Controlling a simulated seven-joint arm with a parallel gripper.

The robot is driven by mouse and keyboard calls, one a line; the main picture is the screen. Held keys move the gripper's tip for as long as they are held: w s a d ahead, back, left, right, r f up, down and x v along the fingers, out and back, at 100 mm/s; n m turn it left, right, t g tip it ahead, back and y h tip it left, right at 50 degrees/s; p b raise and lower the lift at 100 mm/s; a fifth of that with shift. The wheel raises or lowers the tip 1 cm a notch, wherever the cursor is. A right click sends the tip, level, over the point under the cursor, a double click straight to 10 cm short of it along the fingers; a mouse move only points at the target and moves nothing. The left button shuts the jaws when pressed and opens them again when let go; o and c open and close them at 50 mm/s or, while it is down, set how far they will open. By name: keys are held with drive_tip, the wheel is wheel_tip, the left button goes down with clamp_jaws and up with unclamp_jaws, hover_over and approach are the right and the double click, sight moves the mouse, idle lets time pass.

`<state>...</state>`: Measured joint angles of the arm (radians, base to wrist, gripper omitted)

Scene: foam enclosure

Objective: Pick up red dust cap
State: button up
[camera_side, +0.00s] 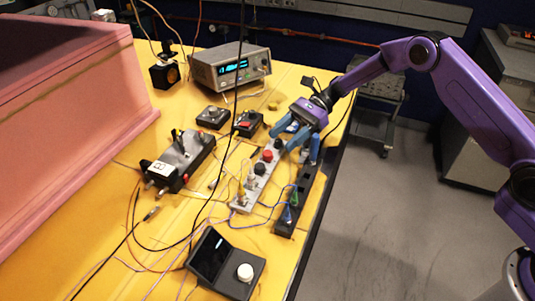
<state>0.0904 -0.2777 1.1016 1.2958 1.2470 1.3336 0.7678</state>
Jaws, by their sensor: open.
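A small red cap (267,156) sits on a light grey connector strip (244,201) near the middle of the table, in line with black caps (260,169) on the same strip. My gripper (303,152) is open, with blue fingers pointing down. In the picture it is just right of and slightly above the red cap, near the far end of the strip. The fingers appear empty and apart from the red cap. Their exact height above the table is hard to tell.
A black strip (284,222) with cables lies beside the grey strip, near the table's right edge. A grey cable box (181,160), small black boxes (213,117), a bench instrument (230,66) and a dial box (226,265) stand around. Loose wires cross the yellow table (165,215). A pink foam wall (65,120) stands left.

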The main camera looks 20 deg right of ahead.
sight(269, 152)
drive_tip(key=x, duration=0.4)
drive_tip(key=shift+s+a+f, duration=0.1)
drive_tip(key=shift+s+a, duration=0.1)
clamp_jaws()
